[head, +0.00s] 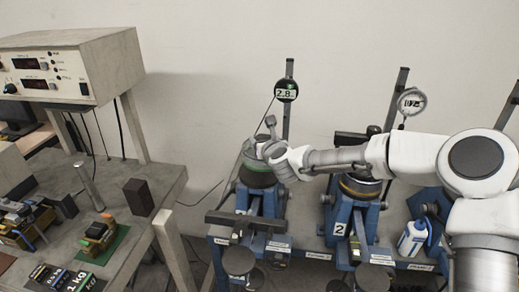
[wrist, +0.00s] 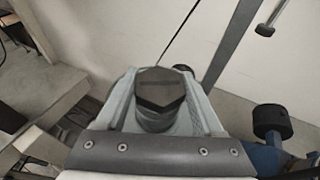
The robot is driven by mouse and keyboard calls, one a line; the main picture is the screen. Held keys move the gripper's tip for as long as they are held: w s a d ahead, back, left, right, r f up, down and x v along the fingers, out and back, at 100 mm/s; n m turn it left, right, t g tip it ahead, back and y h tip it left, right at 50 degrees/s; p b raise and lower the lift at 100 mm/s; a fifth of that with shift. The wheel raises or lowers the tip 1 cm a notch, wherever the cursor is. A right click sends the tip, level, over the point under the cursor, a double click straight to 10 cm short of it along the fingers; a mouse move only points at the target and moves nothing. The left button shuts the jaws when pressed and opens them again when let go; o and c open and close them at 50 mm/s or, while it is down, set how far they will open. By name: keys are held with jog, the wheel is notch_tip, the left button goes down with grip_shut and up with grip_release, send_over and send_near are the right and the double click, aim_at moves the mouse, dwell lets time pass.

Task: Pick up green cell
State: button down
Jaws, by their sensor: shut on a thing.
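The green cell (head: 257,166) is a round grey body with a green band, at the left blue lever frame (head: 262,205) in the head view. My gripper (head: 264,150) is at its top, coming in from the right. In the wrist view my gripper (wrist: 165,105) is shut on a dark, faceted top piece (wrist: 160,88), which sits between the pale fingers. The cell's green band is hidden in the wrist view. I cannot tell whether the cell rests on the frame or is slightly raised.
A second blue frame marked 2 (head: 340,228) holds an orange-banded cell (head: 358,188). Dial gauges (head: 286,90) stand behind. A white-and-blue bottle (head: 412,238) is at right. A bench (head: 150,205) with an instrument box (head: 75,65) and small items is at left.

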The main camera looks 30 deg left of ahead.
jog(key=w+d+r+b, duration=0.2)
jog(key=d+r, duration=0.4)
jog(key=d, duration=0.4)
jog(key=shift+w+r, duration=0.2)
jog(key=shift+w, duration=0.05)
